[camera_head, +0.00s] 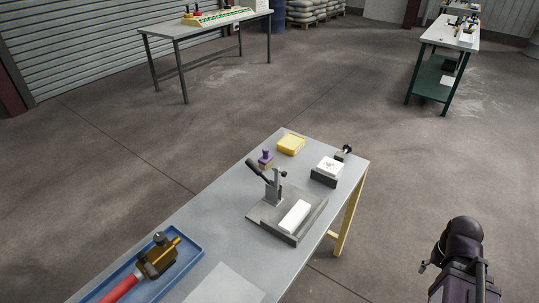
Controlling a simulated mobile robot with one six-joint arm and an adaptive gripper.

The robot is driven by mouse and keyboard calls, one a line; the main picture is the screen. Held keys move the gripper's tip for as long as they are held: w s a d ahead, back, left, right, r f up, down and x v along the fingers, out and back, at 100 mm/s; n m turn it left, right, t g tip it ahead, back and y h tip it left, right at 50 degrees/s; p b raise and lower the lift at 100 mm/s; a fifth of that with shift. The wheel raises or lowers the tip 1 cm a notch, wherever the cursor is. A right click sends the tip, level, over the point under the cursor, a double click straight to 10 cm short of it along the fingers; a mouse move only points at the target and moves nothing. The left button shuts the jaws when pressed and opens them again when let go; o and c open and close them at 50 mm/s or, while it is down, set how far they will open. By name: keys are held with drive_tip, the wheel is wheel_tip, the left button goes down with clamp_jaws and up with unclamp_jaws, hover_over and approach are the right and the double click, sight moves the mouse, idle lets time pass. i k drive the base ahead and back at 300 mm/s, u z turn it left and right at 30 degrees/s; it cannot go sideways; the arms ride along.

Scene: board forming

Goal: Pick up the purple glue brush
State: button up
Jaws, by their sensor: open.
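The purple glue brush (266,156) is small in the head view, near the far left edge of the grey workbench (222,240). It looks upright, with a purple top and a brownish lower part. It is just behind a toggle clamp (274,188), whose black handle reaches close to it in the picture. A dark part of my arm shows at the lower right, beyond the right side of the bench and well apart from the brush. My gripper's fingers do not show.
A yellow box-like piece (291,144) lies right of the brush. A white block (295,215) lies by the clamp on a grey plate. A black-based holder (325,172) stands at right. A blue tray (196,240) with a red-handled tool (120,288) is at front left.

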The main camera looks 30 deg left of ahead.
sight(266, 160)
drive_tip(key=u, duration=0.2)
drive_tip(key=i, duration=0.65)
drive_tip(key=u, duration=0.85)
drive_tip(key=i, duration=0.45)
drive_tip(key=u, duration=0.25)
